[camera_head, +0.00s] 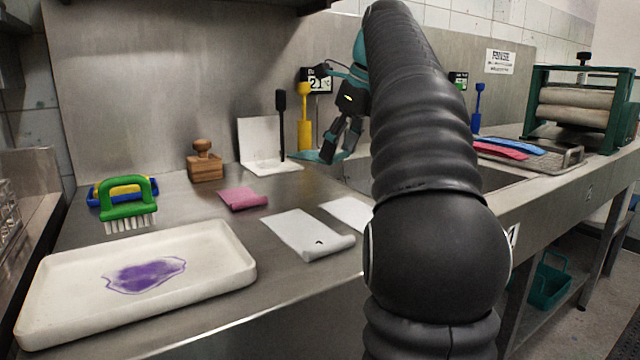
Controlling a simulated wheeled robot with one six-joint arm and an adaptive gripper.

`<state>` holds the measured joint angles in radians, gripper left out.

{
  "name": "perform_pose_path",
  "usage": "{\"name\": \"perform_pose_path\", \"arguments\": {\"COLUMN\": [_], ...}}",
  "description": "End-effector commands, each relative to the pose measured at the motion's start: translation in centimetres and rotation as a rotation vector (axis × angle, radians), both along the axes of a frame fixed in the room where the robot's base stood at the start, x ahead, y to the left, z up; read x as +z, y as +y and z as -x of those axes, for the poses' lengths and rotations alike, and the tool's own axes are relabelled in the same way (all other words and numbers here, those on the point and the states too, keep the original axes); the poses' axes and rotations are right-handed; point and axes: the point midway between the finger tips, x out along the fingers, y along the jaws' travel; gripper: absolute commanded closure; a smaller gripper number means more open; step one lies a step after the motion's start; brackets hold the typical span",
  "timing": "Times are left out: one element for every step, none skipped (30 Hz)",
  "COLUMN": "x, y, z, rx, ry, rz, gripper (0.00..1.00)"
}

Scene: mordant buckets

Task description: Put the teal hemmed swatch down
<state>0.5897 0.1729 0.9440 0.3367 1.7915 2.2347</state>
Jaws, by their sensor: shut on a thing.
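The teal hemmed swatch (306,156) is a flat teal piece of cloth at the tip of my gripper (335,152). My gripper is shut on it and points down, over the back part of the steel counter near the sink's left edge. The swatch sticks out to the left of the fingers. Whether it touches the counter is hard to tell. My arm hides what lies to its right.
A pink swatch (243,198) and a white swatch (300,235) with a curled edge lie on the counter (205,228). A white tray (215,280) with a purple stain, a green brush (128,202) and a wooden stamp (205,165) stand left. The sink (505,183) is right.

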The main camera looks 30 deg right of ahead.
Motion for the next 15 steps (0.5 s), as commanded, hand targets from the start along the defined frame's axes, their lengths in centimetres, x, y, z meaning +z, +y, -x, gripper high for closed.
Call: {"name": "perform_pose_path", "arguments": {"x": [-0.8,-1.1,-1.5,-1.7,-1.9,-2.0,-2.1,-2.2,-2.3,-2.5,-2.7,-3.2,-3.7,-4.2,-4.8], "y": [0.8,1.1,1.5,1.7,1.8,2.1,2.2,2.3,2.4,2.4,2.4,2.4,2.4,2.4,2.5], "z": [-0.8,-1.1,-1.6,-1.9,-2.1,-2.4,-2.5,-2.7,-2.8,-2.8,-2.8,-2.8,-2.8,-2.8,-2.8], "rx": [0.004,0.004,0.004,0.001,0.001,0.001,0.001,0.0,-0.001,-0.002,-0.002,-0.002,-0.003,-0.002,-0.002], "ry": [0.0,0.0,0.001,0.0,0.001,0.001,0.001,0.001,0.001,0.001,0.001,0.0,0.001,0.001,0.001], "rz": [0.0,0.0,0.0,0.0,0.0,0.0,0.0,0.0,0.0,0.0,0.001,0.0,0.0,0.0,0.0], "gripper": [0.62,0.62,0.62,0.62,0.62,0.62,0.62,0.62,0.62,0.62,0.62,0.62,0.62,0.62,0.62]}}
